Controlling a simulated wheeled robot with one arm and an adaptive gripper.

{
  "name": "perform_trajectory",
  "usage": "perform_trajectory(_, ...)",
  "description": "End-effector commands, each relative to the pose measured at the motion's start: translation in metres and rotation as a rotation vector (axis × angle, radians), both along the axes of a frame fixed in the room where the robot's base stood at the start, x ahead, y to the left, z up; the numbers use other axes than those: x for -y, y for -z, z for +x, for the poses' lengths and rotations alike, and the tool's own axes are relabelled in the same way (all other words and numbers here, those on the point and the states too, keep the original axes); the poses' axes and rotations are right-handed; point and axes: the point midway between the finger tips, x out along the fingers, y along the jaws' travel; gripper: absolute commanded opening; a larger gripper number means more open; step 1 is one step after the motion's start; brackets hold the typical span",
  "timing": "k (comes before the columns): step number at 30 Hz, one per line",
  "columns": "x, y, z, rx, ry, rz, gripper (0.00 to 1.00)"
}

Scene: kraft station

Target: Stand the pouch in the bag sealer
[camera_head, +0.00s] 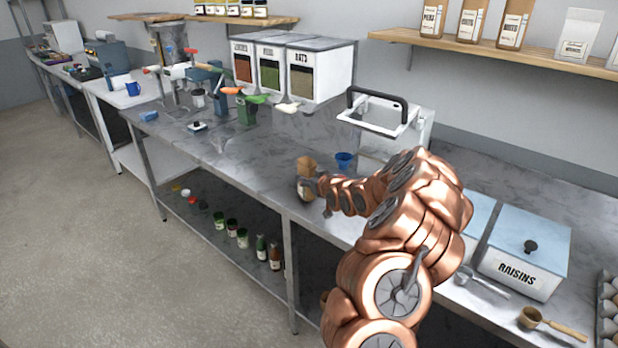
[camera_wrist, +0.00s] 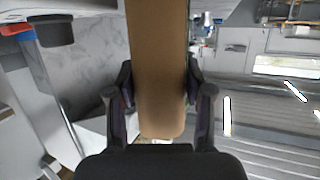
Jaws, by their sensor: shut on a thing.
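A brown kraft pouch (camera_head: 306,165) is above the worktop near its front edge, in front of my copper arm. In the wrist view the pouch (camera_wrist: 158,70) fills the middle, between the two dark fingers of my gripper (camera_wrist: 160,100), which is shut on it. My gripper (camera_head: 318,187) is small and partly covered in the head view. What looks like the bag sealer (camera_head: 378,115), a white frame with a black bar handle and clear panels, stands behind and right of the pouch.
A blue cup (camera_head: 344,161) stands between the pouch and the sealer. Bulk dispensers (camera_head: 298,68) stand at the back left. A raisins bin (camera_head: 525,253), a scoop (camera_head: 550,323) and an egg tray (camera_head: 609,310) are at right. The worktop (camera_head: 260,155) left of the pouch is clear.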

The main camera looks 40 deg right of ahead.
Motion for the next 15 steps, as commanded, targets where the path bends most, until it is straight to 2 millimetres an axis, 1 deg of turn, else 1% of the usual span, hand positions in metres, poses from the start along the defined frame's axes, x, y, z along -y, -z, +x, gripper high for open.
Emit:
perform_trajectory(4, 0.0001, 0.0064, 0.0002, 0.003, 0.000, -0.001, 0.00)
perform_trajectory(11, 0.0002, 0.0072, 0.0002, 0.004, 0.000, -0.003, 0.00)
perform_trajectory(15, 0.0002, 0.0115, 0.0002, 0.004, 0.000, -0.003, 0.00)
